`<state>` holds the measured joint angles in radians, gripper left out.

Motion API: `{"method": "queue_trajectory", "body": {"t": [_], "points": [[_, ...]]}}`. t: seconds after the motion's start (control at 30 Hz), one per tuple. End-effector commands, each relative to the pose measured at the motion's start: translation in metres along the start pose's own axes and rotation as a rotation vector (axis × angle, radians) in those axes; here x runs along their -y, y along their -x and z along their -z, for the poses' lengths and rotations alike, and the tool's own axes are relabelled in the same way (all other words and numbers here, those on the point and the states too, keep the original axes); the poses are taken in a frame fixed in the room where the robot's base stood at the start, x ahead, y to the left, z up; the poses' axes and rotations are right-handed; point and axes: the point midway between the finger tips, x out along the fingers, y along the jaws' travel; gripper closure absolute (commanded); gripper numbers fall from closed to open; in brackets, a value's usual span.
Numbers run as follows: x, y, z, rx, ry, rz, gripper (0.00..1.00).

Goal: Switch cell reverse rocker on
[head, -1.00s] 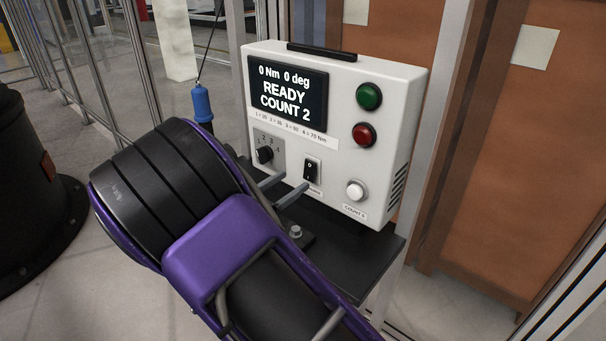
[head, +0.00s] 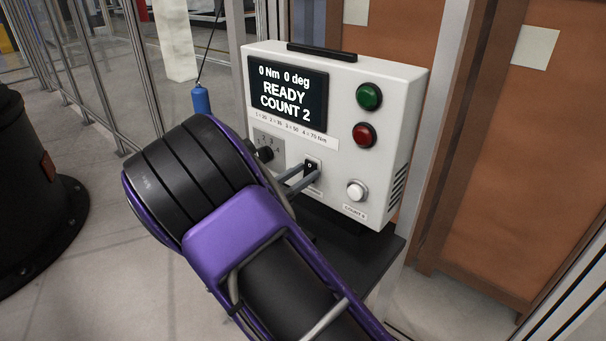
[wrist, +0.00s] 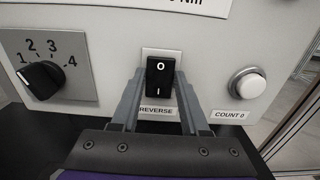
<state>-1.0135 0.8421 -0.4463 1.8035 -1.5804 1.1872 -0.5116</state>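The reverse rocker (head: 311,167) is a small black switch marked O above and I below, on the front of the white control box (head: 335,130). In the wrist view the rocker (wrist: 161,78) is centred above the REVERSE label (wrist: 157,110). My gripper (head: 311,170) is at the box front, with its grey fingers pointing at the rocker. In the wrist view my gripper (wrist: 161,80) has its fingers apart, one on each side of the rocker. I cannot tell whether the tips touch it. The screen (head: 288,92) reads 0 Nm 0 deg, READY, COUNT 2.
A rotary knob (wrist: 41,79) is left of the rocker, and a white COUNT 0 button (wrist: 248,83) is right. Green (head: 369,96) and red (head: 364,134) buttons sit higher up. A blue cylinder (head: 201,101) hangs on a cord. A dark shelf (head: 380,250) lies below the box.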

Motion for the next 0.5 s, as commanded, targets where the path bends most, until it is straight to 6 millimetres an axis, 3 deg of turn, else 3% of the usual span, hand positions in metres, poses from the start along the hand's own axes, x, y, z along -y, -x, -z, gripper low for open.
{"method": "queue_trajectory", "body": {"t": [0.03,0.13,0.3,0.5], "points": [[0.000,0.000,0.000,0.000,0.000,0.000,0.84],[0.000,0.000,0.000,0.000,0.000,0.000,1.00],[0.000,0.000,0.004,0.025,0.002,0.001,1.00],[0.000,0.000,0.012,0.209,0.005,0.001,1.00]]}}
